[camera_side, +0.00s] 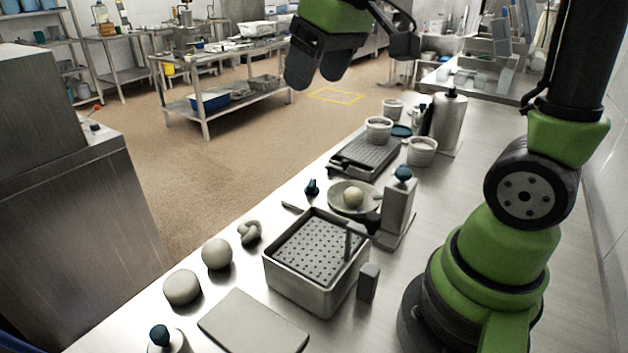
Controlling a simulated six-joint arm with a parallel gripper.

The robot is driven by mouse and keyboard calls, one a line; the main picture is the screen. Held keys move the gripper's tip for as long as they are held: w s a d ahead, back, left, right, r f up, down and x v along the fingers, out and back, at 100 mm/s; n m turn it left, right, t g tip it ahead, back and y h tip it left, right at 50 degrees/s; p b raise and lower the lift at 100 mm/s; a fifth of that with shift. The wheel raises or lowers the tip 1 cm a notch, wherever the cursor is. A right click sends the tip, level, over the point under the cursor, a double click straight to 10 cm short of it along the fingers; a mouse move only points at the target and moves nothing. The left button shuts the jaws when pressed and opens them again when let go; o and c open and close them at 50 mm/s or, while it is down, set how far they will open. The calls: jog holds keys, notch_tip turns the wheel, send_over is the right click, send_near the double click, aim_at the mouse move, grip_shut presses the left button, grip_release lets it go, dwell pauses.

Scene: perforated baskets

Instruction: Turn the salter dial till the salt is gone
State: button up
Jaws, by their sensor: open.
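My gripper (320,77) is high at the top of the view, with two dark rounded fingers apart and nothing between them. It is well above the counter and away from everything on it. A perforated grey basket (312,250) sits in a steel box on the counter. Behind its right side stands a grey upright unit (398,205) with a teal knob (403,173) on top and a dark round part (372,222) low at its left. I cannot tell which of these is the salter dial. No salt can be made out.
A plate (338,201) with a pale ball stands behind the basket. Pale round lumps (217,253), a flat board (253,325) and another teal knob (159,335) lie toward the front left. A dark tray (368,155), white cups (421,151) and a steel canister (449,122) stand farther back.

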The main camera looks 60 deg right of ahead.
jog(key=w+d+f+n+g, duration=0.2)
jog(key=w+d+f, duration=0.4)
jog(key=w+f, duration=0.1)
jog(key=n+g, duration=0.2)
jog(key=n, duration=0.1)
send_over(312, 182)
notch_tip(312, 182, down, 12)
notch_tip(312, 182, down, 10)
jog(key=shift+r, duration=0.15)
jog(key=shift+c, duration=0.2)
jog(key=c, duration=0.9)
